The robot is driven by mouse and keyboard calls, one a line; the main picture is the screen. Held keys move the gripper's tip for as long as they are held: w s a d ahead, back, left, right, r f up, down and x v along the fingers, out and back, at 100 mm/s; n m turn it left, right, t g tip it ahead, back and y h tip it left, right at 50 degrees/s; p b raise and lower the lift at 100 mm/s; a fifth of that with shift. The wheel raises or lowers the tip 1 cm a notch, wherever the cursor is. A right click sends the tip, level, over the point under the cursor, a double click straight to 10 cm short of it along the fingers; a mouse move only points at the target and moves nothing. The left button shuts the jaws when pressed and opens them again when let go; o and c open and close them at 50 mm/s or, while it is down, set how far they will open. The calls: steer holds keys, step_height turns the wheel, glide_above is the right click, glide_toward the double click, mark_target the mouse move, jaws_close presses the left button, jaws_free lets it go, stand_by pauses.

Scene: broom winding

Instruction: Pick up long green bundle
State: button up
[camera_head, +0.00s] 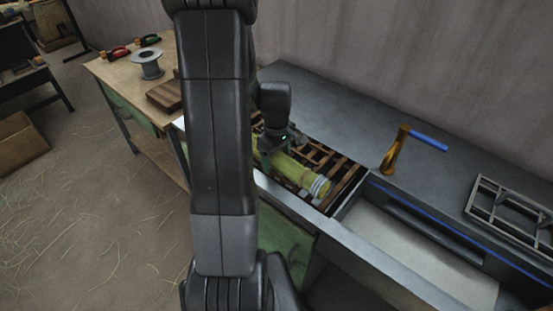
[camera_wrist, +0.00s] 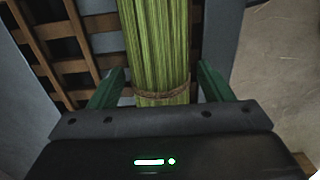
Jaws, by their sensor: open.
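The long green bundle (camera_head: 305,178) lies across a wooden slatted rack (camera_head: 350,178) set into the grey bench. Its right end is bound with a pale band in the head view. In the wrist view the bundle (camera_wrist: 160,45) runs away from my gripper, with a brown tie around it close to the gripper. My gripper (camera_wrist: 160,88) is open, with one green finger on each side of the bundle. I cannot tell how far down the fingers reach beside it. In the head view my gripper (camera_head: 272,150) is over the bundle's left part, and my arm hides some of that area.
A golden-brown tool with a blue handle (camera_head: 428,141) rests on the grey bench (camera_head: 330,105). A metal frame (camera_head: 508,210) lies at the right. A wooden table (camera_head: 120,73) at the left holds a spool (camera_head: 150,70). A wall stands behind the bench.

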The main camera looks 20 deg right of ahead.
steer(key=c, duration=1.1)
steer(key=shift+r, duration=0.15)
